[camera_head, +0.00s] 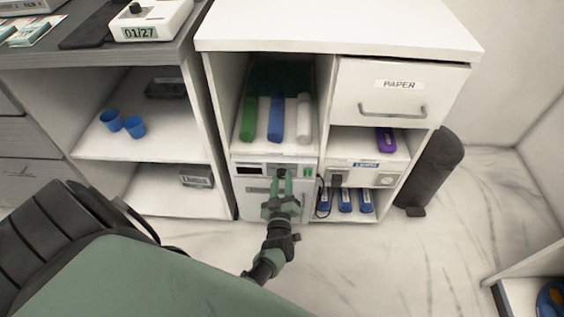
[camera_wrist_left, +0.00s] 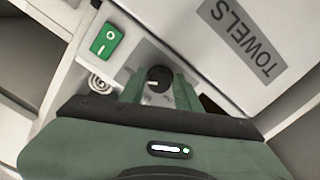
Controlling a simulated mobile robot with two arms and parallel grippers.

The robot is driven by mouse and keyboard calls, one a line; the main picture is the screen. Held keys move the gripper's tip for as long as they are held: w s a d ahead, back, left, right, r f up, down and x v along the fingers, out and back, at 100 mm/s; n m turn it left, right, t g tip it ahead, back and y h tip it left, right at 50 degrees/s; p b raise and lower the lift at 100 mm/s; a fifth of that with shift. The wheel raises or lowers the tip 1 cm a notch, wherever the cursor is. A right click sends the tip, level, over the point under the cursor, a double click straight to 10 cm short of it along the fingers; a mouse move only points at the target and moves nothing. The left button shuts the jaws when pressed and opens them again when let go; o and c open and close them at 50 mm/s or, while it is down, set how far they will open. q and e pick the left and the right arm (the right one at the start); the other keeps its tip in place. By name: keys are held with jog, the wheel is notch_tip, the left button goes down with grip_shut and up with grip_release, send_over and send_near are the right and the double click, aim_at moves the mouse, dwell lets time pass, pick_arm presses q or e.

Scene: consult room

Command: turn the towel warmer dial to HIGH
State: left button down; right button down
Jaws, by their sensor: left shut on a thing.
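The towel warmer (camera_head: 250,200) is a white box low in the cabinet. In the left wrist view its front (camera_wrist_left: 225,75) carries a TOWELS label, upside down. Its black dial (camera_wrist_left: 158,74) sits between the fingers of my left gripper (camera_wrist_left: 157,90). The dial's white pointer mark shows; the small lettering beside it is too small to read. In the head view my left gripper (camera_head: 284,175) reaches the warmer's top panel and hides the dial. Its green fingers are shut on the dial. My right gripper is in neither view.
A green rocker switch (camera_wrist_left: 106,40) sits beside the dial. Green, blue and white rolls (camera_head: 277,118) lie on the shelf above. A boxy device (camera_head: 365,175) with a dark plug stands to the right, above blue items (camera_head: 345,201). A dark roll (camera_head: 432,170) leans outside the cabinet.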

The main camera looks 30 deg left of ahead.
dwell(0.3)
pick_arm(q)
jog(key=c, duration=1)
grip_release()
jog(key=shift+c, duration=0.2)
